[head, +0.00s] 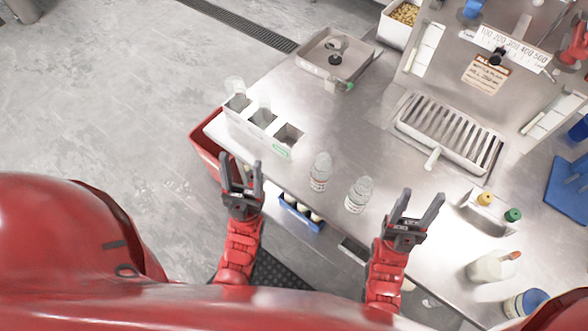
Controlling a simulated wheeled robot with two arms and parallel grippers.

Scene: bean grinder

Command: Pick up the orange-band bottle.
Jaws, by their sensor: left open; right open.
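Two clear bottles with pale labels stand upright on the steel counter. The left bottle (320,172) shows a faint reddish tint on its label. The right bottle (358,195) has a whitish-green label. The bands are too small for me to be sure which one is orange. My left gripper (241,162) is open and empty, left of both bottles, by the counter's front edge. My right gripper (421,196) is open and empty, right of the right bottle. Neither gripper touches a bottle.
A white rack (283,150) holds clear bottles and has an empty slot. A metal tray (335,55) stands behind it. A slotted drain grate (450,130) is at right. A blue bin (301,213) sits below the edge.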

